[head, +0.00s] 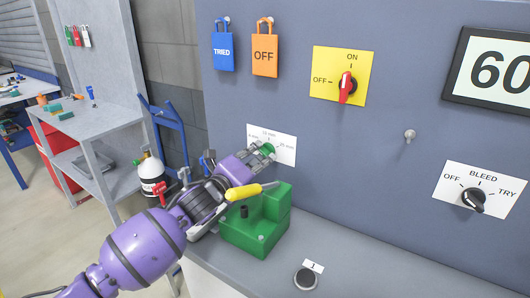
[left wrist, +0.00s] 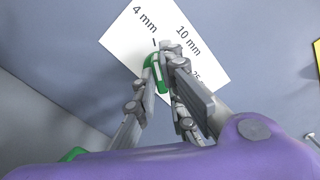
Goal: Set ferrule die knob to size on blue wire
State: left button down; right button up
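The green knob (head: 267,148) sits on a white plate (head: 285,156) on the grey panel, marked 4 mm, 10 mm and 25 mm. My left gripper (head: 264,149) reaches the knob from the lower left. In the left wrist view, its fingers (left wrist: 164,62) are close together around the green knob (left wrist: 151,66), which is partly hidden by them. A pale line shows on the knob near a black tick, but I cannot tell which size it marks. The label plate (left wrist: 207,72) is partly covered by the fingers. I cannot make out a blue wire. My right gripper is out of view.
A green block (head: 258,226) with a yellow-handled item (head: 243,192) stands on the grey counter below my left arm. A round dark button (head: 305,279) is beside it. A red-handled OFF/ON switch (head: 346,86) and an OFF/BLEED/TRY knob (head: 474,200) are to the right.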

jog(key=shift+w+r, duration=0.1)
pick_arm(q)
jog(key=shift+r+m+p, duration=0.2)
jog(key=shift+m+p, duration=0.1)
jog(key=shift+m, duration=0.8)
jog(key=shift+f+m, duration=0.1)
jog(key=shift+m, duration=0.8)
jog(key=shift+f+m, duration=0.1)
jog(key=shift+m, duration=0.2)
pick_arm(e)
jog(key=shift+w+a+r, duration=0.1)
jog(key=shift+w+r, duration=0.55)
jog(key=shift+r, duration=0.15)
